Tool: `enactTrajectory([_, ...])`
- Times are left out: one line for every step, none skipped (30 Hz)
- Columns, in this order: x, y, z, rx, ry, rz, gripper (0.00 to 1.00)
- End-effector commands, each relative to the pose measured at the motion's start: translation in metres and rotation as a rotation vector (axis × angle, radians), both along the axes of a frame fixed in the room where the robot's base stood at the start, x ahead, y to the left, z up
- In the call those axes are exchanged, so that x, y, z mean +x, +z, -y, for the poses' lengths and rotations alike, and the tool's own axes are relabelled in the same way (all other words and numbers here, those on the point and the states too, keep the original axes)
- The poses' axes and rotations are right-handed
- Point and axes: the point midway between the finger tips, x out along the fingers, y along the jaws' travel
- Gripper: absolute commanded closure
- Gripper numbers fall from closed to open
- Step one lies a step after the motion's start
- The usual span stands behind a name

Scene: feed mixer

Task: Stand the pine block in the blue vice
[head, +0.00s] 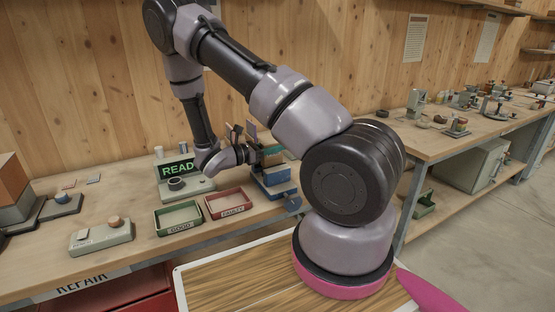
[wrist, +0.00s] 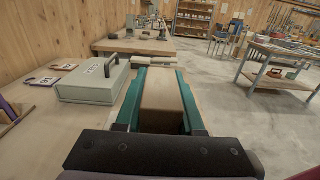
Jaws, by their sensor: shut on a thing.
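The pine block (wrist: 165,98) is a pale wooden bar in the wrist view, lying between the two teal fingers of my gripper (wrist: 164,100). My gripper is shut on it. In the head view the blue vice (head: 277,186) stands on the bench right of the red tray, and my gripper (head: 271,150) is at its upper part. The block is mostly hidden there by my gripper. I cannot tell whether the block touches the vice or sits between its jaws. The vice is not clearly visible in the wrist view.
A green tray (head: 160,217) marked GOOD and a red tray (head: 246,205) stand left of the vice. A READY display (head: 172,168) is behind them. A grey-green box (wrist: 92,84) lies left of my gripper in the wrist view. A second bench (head: 450,139) extends to the right.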

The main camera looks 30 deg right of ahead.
Motion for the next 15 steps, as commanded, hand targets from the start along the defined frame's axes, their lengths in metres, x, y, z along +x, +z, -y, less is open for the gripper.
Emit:
enactTrajectory([0.0,-0.003,0.001,-0.001,-0.001,0.0,1.0])
enactTrajectory([0.0,-0.005,0.001,-0.001,-0.001,-0.001,1.0])
enactTrajectory([0.0,-0.008,0.001,-0.001,-0.002,-0.001,1.0])
enactTrajectory([0.0,-0.011,0.001,0.0,-0.002,-0.002,1.0])
enactTrajectory([-0.001,-0.015,0.001,0.0,-0.002,-0.002,1.0])
enactTrajectory([-0.001,-0.022,0.0,0.0,-0.002,-0.003,1.0])
enactTrajectory([-0.001,-0.026,0.001,0.0,-0.002,-0.003,1.0])
enactTrajectory([-0.001,-0.031,0.001,0.0,-0.003,-0.002,1.0])
enactTrajectory([-0.001,-0.036,0.001,0.0,-0.003,-0.002,1.0])
enactTrajectory([-0.001,-0.039,0.001,0.0,-0.003,-0.001,1.0])
enactTrajectory([-0.001,-0.04,0.0,0.0,-0.003,-0.001,1.0])
enactTrajectory([-0.001,-0.041,0.0,0.001,-0.002,0.0,1.0])
enactTrajectory([-0.001,-0.041,0.0,0.001,-0.002,0.001,1.0])
enactTrajectory([0.0,-0.041,0.0,0.001,-0.002,0.001,1.0])
enactTrajectory([-0.001,-0.04,0.0,0.0,-0.002,0.001,1.0])
